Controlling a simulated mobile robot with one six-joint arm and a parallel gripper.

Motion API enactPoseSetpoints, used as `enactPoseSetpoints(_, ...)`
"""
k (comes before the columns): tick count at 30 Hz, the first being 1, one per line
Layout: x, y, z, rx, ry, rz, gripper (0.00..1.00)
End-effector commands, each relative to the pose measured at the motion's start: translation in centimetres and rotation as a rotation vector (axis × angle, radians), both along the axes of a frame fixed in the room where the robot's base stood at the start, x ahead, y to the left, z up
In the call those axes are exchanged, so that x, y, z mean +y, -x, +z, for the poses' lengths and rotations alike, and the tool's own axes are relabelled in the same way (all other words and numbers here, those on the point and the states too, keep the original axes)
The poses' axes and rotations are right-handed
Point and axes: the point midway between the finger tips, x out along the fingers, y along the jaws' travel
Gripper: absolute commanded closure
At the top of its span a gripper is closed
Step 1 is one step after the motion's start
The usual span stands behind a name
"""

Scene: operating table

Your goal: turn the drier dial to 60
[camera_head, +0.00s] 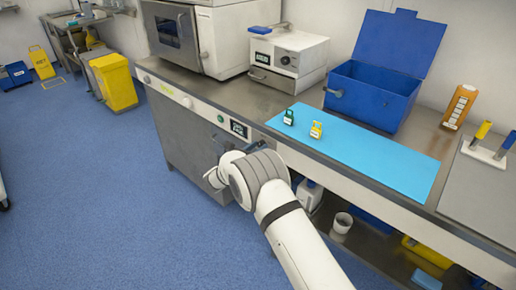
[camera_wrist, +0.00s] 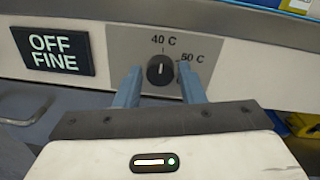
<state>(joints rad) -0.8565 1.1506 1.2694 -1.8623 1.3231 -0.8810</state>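In the wrist view, the drier dial (camera_wrist: 160,69) is a round black knob on a grey plate in a pale panel. Its white mark points about straight up, towards the "40 C" label (camera_wrist: 164,40). A second label (camera_wrist: 192,57), partly covered by a finger, sits to the upper right and seems to read 60 C. My gripper (camera_wrist: 159,76) is open, with one blue-grey finger on each side of the dial. I cannot tell whether either finger touches it. In the head view my arm hides the dial and most of the gripper.
A black display (camera_wrist: 53,51) left of the dial reads "OFF FINE"; it also shows in the head view (camera_head: 239,129). The counter above holds a light-blue mat (camera_head: 395,168), an open blue box (camera_head: 372,95) and a white device (camera_head: 289,58).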

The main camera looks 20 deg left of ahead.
Motion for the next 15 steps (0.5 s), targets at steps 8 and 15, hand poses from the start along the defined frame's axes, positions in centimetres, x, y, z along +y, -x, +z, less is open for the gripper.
enactPoseSetpoints(8, -0.05, -0.03, 0.02, 0.0, 0.0, -0.001, 0.87)
enactPoseSetpoints(15, -0.08, -0.05, -0.04, -0.002, -0.006, -0.001, 0.95)
